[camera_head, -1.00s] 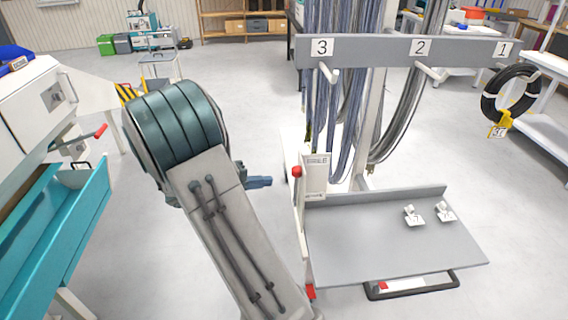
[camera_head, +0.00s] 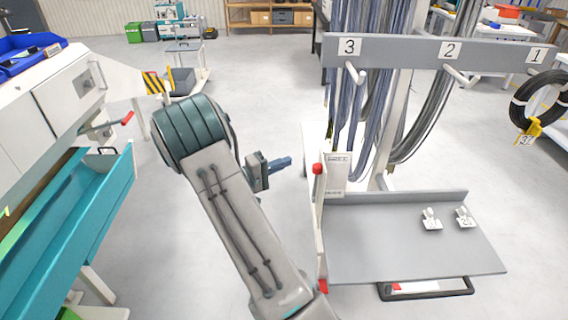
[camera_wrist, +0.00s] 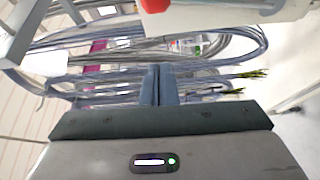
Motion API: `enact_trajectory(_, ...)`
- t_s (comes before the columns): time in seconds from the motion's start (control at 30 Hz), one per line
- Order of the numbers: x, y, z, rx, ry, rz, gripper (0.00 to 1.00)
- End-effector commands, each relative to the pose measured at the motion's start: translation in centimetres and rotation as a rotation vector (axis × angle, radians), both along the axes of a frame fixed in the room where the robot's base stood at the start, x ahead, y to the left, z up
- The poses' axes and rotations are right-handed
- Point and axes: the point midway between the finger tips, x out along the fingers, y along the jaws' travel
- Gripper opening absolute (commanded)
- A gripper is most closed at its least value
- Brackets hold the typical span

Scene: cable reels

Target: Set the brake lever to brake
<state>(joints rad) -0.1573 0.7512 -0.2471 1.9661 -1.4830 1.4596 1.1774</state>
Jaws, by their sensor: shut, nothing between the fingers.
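The brake lever (camera_head: 318,215) is a pale upright bar with a red knob (camera_head: 317,169) on top, at the left edge of the cable cart. A small labelled plate (camera_head: 335,172) stands just right of the knob; its print is too small to read. My gripper (camera_head: 287,162) is left of the knob, about level with it in the picture, with a visible gap between them. In the wrist view my gripper (camera_wrist: 157,86) has its blue fingers pressed together and empty. A red part (camera_wrist: 155,5), probably the knob, shows at that view's top edge beside a white panel.
The cart's grey platform (camera_head: 400,250) holds two small white tagged pieces (camera_head: 431,218). Grey cables (camera_head: 350,110) hang from a numbered bar (camera_head: 400,50) above. A machine with an open teal drawer (camera_head: 85,220) stands at left. Floor between is clear.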

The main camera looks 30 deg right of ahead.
Motion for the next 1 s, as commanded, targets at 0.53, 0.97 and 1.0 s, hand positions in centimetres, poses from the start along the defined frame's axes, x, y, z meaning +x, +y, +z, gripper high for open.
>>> enact_trajectory(0.53,-3.1,-6.2,0.3,0.002,0.003,-0.001,0.00)
enact_trajectory(0.97,-4.1,-5.7,0.0,0.000,0.000,-0.001,0.00)
enact_trajectory(1.0,-4.1,-5.7,0.0,0.000,0.000,-0.001,0.00)
